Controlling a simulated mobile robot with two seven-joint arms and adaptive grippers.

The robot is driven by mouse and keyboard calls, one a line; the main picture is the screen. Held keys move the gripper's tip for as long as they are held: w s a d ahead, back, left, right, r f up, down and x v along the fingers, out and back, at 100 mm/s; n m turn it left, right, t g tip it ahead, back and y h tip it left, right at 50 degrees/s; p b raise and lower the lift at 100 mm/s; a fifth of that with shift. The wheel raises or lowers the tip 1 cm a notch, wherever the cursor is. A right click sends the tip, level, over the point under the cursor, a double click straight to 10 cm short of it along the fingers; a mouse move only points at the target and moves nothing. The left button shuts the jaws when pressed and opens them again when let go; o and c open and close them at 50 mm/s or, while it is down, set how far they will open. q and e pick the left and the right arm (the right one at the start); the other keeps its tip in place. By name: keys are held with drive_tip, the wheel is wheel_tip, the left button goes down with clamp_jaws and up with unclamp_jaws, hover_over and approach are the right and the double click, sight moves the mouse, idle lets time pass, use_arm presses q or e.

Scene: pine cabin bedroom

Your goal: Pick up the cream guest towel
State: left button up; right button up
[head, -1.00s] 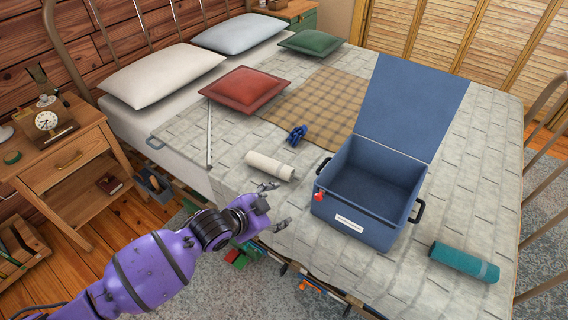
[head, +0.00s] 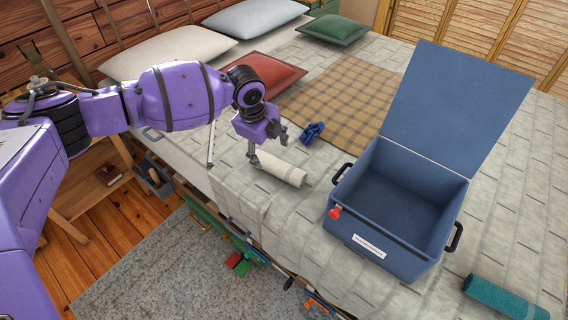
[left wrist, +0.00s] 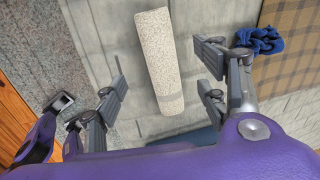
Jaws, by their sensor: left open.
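The rolled cream guest towel (head: 284,169) lies on the bed's quilt, left of the blue box. My left gripper (head: 268,150) is open above the towel's left end, with its fingers pointing down. In the left wrist view the towel (left wrist: 158,62) runs lengthwise ahead of and between the two open fingers (left wrist: 162,88), and nothing is held. Whether a finger touches the towel cannot be told. My right gripper is not in view.
An open blue box (head: 394,205) with raised lid stands right of the towel. A crumpled dark blue cloth (head: 312,132) lies just behind it. A teal roll (head: 503,298) lies at the front right. Red cushion (head: 270,76) is behind my gripper.

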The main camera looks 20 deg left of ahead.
sight(272, 160)
use_arm(q)
drive_tip(key=x, duration=0.5)
drive_tip(key=b+x, duration=0.1)
drive_tip(key=x, duration=0.1)
drive_tip(key=shift+w+d+f, duration=0.1)
drive_tip(key=shift+d+f, duration=0.05)
drive_tip(key=shift+d, duration=0.1)
drive_tip(key=c, duration=1.2)
